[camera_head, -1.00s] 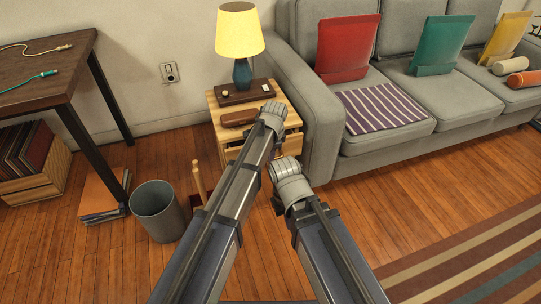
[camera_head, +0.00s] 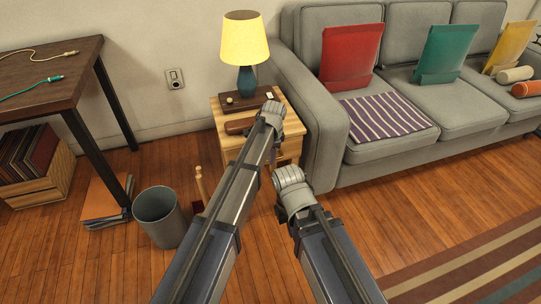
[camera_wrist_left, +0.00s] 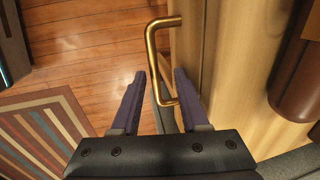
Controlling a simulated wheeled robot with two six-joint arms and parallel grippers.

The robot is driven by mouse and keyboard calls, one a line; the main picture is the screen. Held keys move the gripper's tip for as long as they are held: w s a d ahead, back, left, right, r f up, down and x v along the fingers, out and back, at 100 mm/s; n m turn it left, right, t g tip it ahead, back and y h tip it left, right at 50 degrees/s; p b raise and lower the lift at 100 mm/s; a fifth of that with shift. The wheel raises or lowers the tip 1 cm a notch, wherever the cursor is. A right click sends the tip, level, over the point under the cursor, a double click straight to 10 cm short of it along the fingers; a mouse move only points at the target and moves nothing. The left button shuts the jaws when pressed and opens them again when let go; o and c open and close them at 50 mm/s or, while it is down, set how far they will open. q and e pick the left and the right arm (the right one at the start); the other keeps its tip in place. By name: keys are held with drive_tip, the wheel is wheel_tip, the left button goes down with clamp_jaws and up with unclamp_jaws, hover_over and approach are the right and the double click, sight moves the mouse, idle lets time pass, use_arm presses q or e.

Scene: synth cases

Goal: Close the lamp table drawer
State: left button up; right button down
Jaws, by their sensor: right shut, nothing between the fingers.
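The lamp table (camera_head: 289,117) is a light wooden cabinet beside the sofa, with its front largely behind my left arm in the head view. In the left wrist view, a brass bar handle (camera_wrist_left: 156,58) stands out from the light wood drawer front (camera_wrist_left: 185,50). My left gripper (camera_wrist_left: 158,77) is open, with one finger on each side of the handle. I cannot tell how far the drawer is out. My left gripper is mostly hidden behind its arm in the head view. My right gripper (camera_head: 280,210) is partly hidden, shut and empty, lower in front of the table.
A grey bin (camera_head: 160,216) stands on the floor to the left.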

use_arm(q)
wheel_tip(320, 180, up, 8)
drive_tip(key=s+p, duration=0.1)
drive_tip(key=p, duration=0.6)
drive_tip(key=shift+s+d+p, duration=0.2)
drive_tip(key=shift+d+p, duration=0.05)
drive_tip(key=shift+p, duration=0.15)
drive_tip(key=shift+s+f, duration=0.1)
drive_tip(key=shift+f, duration=0.1)
drive_tip(key=s+a+n+g, duration=0.1)
drive_tip(key=s+a+n, duration=0.65)
drive_tip(key=s, duration=0.45)
drive_tip(key=s+a+n, duration=0.7)
drive_tip(key=s+a, duration=0.2)
drive_tip(key=s, duration=0.3)
drive_tip(key=s+d+m+g, duration=0.1)
drive_tip(key=s+d+m, duration=0.35)
drive_tip(key=d, duration=0.55)
wheel_tip(320, 180, up, 31)
drive_tip(key=p, duration=3)
drive_tip(key=shift+s+d+f+n+y+p, duration=0.2)
drive_tip(key=shift+s+d+n+y+p, duration=0.1)
drive_tip(key=shift+d+n, duration=0.1)
